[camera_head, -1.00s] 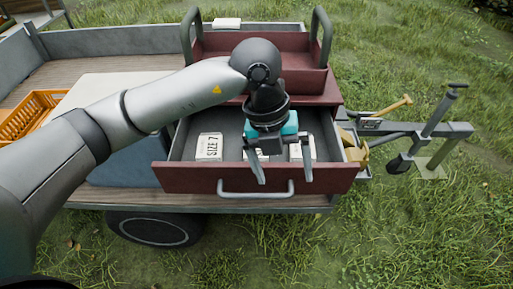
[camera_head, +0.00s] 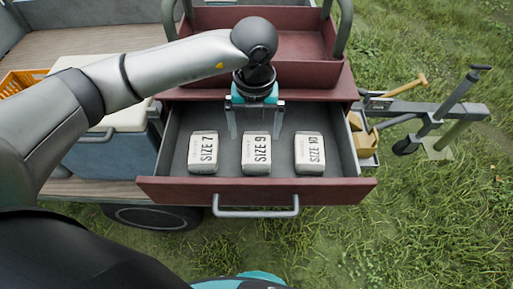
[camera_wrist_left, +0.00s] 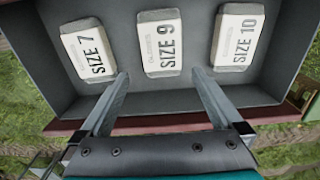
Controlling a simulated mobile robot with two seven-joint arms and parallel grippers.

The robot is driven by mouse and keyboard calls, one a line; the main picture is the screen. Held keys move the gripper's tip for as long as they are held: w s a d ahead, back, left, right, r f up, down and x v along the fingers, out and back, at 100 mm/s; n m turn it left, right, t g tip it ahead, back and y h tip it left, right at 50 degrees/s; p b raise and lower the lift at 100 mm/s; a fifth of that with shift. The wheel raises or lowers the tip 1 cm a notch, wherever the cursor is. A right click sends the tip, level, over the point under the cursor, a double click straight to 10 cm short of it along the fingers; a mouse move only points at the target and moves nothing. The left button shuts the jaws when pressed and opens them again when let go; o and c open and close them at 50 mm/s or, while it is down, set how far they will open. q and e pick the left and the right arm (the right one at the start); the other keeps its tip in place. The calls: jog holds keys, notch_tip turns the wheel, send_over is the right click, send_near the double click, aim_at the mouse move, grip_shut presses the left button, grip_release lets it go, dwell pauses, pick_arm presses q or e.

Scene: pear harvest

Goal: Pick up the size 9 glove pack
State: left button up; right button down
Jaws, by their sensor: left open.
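The size 9 glove pack (camera_head: 257,158) is a pale pack lying flat in the open red drawer (camera_head: 180,188), between the size 7 pack (camera_head: 203,157) and the size 10 pack (camera_head: 309,158). My left gripper (camera_head: 256,134) is open and empty, its fingers pointing down at the far end of the size 9 pack. In the left wrist view the size 9 pack (camera_wrist_left: 159,45) lies just beyond and between the spread fingertips (camera_wrist_left: 160,75), with no visible contact. My right gripper is not in view.
The drawer has raised grey side walls and a front handle (camera_head: 256,210). The red cabinet (camera_head: 285,72) rises behind my gripper. A blue cooler with a pale lid (camera_head: 115,120) stands left. Yellow blocks (camera_head: 362,137) lie right of the drawer.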

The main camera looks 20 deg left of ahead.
aim_at(257, 151)
pick_arm(q)
notch_tip(257, 151, down, 3)
jog(key=shift+f, duration=0.1)
jog(key=shift+w+f, duration=0.1)
jog(key=shift+f, duration=0.65)
jog(key=shift+w+f, duration=0.15)
jog(key=shift+f, duration=1)
jog(key=shift+w+f, duration=0.15)
jog(key=shift+f, duration=1)
jog(key=c, duration=1.1)
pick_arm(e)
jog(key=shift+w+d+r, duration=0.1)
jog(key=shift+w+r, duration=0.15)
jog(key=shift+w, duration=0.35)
pick_arm(q)
jog(key=shift+r, duration=0.1)
